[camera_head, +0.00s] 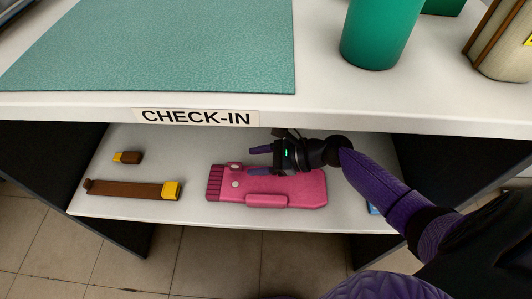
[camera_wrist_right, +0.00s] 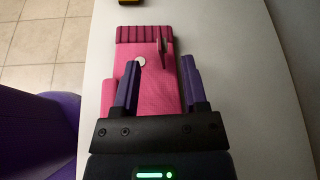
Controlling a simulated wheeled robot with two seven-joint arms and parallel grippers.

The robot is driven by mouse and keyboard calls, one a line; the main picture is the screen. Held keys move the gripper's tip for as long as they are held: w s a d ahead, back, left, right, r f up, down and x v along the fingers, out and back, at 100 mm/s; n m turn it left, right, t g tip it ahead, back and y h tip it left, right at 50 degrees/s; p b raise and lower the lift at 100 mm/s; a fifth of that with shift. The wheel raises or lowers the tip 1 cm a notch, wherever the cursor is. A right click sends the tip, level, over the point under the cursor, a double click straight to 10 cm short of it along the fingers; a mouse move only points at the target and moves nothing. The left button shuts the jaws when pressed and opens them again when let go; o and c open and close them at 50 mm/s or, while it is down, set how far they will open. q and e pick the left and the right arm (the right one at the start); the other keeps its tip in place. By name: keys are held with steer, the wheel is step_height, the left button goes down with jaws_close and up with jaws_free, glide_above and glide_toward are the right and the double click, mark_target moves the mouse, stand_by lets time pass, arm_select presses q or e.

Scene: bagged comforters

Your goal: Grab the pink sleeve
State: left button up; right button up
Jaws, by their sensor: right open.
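The pink sleeve (camera_head: 300,192) lies flat on the white lower shelf under the check-in counter. Its ribbed cuff end points left in the head view. It also shows in the right wrist view (camera_wrist_right: 150,88), with the ribbed end at the top. My right gripper (camera_head: 260,160) reaches in from the right and sits over the sleeve's upper part. Its two purple fingers are apart in the wrist view (camera_wrist_right: 163,72), with pink material visible between them. I cannot tell whether the fingers touch the sleeve. My left gripper is not in view.
A brown strap (camera_head: 135,189) with a yellow end and a small brown-yellow piece (camera_head: 128,157) lie left on the shelf (camera_head: 225,215). The counter edge (camera_head: 400,112) overhangs the shelf. A green cylinder (camera_head: 380,35) and teal mat (camera_head: 170,45) are on top. A blue item (camera_head: 374,208) is partly hidden.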

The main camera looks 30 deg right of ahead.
mark_target(236, 163)
steer(key=b+x, duration=0.1)
steer(key=x, duration=0.1)
steer(key=b+x, duration=0.2)
steer(key=x, duration=0.1)
steer(key=shift+d+f, duration=0.15)
steer(key=shift+f, duration=0.2)
steer(key=shift+w+a, duration=0.25)
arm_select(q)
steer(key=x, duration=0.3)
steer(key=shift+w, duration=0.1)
arm_select(e)
steer(key=shift+r, duration=0.2)
jaws_close()
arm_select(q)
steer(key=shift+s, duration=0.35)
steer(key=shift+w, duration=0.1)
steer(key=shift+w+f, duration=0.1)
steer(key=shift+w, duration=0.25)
arm_select(e)
steer(key=shift+f, duration=0.1)
